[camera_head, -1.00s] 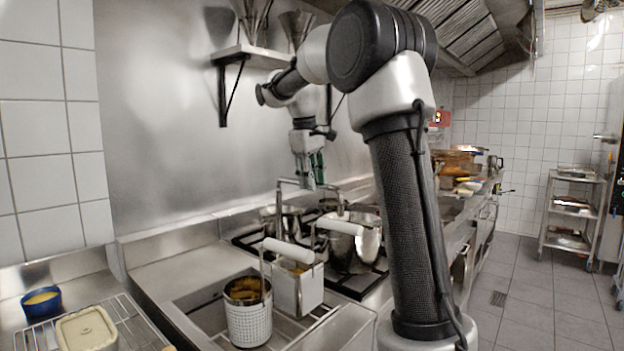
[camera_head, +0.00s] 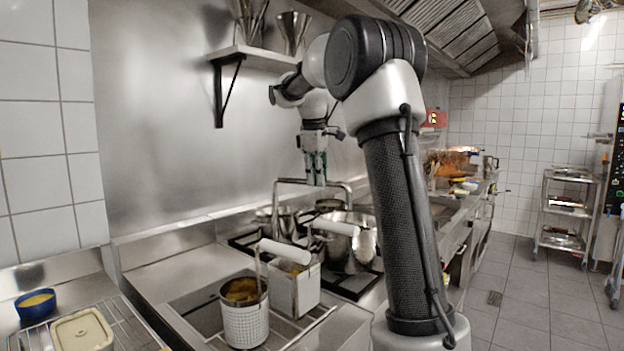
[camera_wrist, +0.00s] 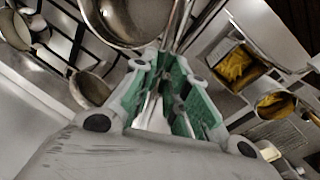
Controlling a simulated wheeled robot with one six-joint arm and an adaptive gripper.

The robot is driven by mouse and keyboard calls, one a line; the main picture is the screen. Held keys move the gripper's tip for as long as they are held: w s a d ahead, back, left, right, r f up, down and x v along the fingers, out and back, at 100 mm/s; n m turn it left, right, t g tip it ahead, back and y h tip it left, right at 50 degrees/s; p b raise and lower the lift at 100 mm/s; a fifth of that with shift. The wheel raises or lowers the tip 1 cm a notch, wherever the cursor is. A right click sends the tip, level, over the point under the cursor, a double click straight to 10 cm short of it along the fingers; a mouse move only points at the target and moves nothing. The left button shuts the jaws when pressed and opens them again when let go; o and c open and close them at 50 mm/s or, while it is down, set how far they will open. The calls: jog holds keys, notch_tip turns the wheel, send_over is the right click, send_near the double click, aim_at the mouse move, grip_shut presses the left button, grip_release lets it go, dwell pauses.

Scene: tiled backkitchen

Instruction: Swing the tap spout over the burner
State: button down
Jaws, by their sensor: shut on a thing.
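The tap spout (camera_head: 293,181) is a thin metal pipe that runs level above the stove in the head view, with a bent-down end at each side. My gripper (camera_head: 316,181) points down from above and is shut on the pipe, right of its middle. In the wrist view, the green-padded fingers of my gripper (camera_wrist: 175,105) close around it, and bright metal pipe (camera_wrist: 180,25) runs up beyond them. The burner grates (camera_head: 354,285) are black, below the spout, and partly hidden by pots. My arm hides part of the stove's right side.
A steel pot (camera_head: 352,245) stands on the stove under the spout's right end, with other pans behind. Fryer baskets with white handles (camera_head: 285,251) stand in front. A wall shelf (camera_head: 250,57) holds metal funnels above. The steel counter at left (camera_head: 185,255) is mostly clear.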

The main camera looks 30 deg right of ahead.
jog(key=w+d+n+y, duration=0.1)
jog(key=w+d+n, duration=0.3)
jog(key=w+n, duration=0.2)
jog(key=shift+d+t, duration=0.3)
dwell(0.4)
jog(key=c, duration=1.4)
grip_release()
jog(key=r, duration=0.4)
jog(key=s+r, duration=0.1)
jog(key=r, duration=0.2)
jog(key=s+r, duration=0.1)
jog(key=r, duration=0.3)
jog(key=shift+s+a+r, duration=0.1)
jog(key=shift+a+r, duration=0.25)
jog(key=shift+a, duration=0.05)
